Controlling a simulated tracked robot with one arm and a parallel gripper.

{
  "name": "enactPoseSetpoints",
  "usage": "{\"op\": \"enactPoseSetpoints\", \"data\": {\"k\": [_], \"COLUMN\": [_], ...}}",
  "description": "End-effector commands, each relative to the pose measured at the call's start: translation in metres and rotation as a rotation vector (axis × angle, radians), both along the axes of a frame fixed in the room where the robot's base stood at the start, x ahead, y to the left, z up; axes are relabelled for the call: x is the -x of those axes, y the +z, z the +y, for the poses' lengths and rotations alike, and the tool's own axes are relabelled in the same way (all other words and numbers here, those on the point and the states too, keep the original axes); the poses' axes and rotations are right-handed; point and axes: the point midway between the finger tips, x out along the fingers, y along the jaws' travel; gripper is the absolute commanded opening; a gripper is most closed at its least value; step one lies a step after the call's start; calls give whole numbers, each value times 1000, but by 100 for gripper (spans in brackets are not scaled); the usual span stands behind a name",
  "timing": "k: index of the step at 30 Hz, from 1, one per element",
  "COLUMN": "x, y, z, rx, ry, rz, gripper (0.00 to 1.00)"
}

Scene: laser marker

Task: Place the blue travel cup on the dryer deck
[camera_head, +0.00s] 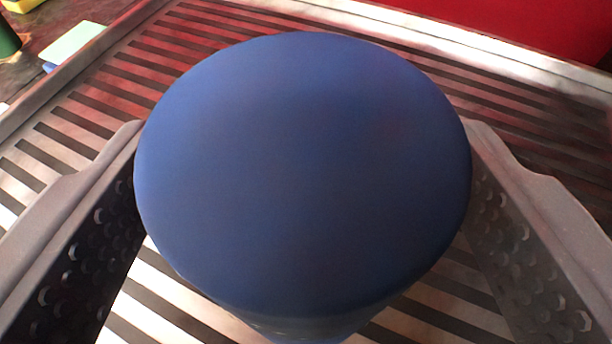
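The blue travel cup (300,170) fills the middle of the view, its round top facing the camera. My gripper (302,190) has one finger on each side of the cup, and both fingers meet its sides near the rim. The slatted metal deck (100,105) lies below and behind the cup. The cup hides its own base, so I cannot tell whether it rests on the slats or hangs above them.
A raised metal rim (65,65) borders the slatted deck on the left and along the back. A red surface (520,25) lies beyond the back rim. At top left are a pale green block (75,42), a dark green object (6,38) and a yellow item (20,4).

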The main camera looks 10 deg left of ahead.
Motion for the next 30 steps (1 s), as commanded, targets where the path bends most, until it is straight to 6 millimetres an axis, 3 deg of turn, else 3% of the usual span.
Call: {"op": "enactPoseSetpoints", "data": {"k": [10, 30], "x": [14, 96], "y": [8, 36], "z": [0, -7], "rx": [1, 1], "ry": [2, 3], "rz": [-4, 0], "gripper": [72, 72]}}
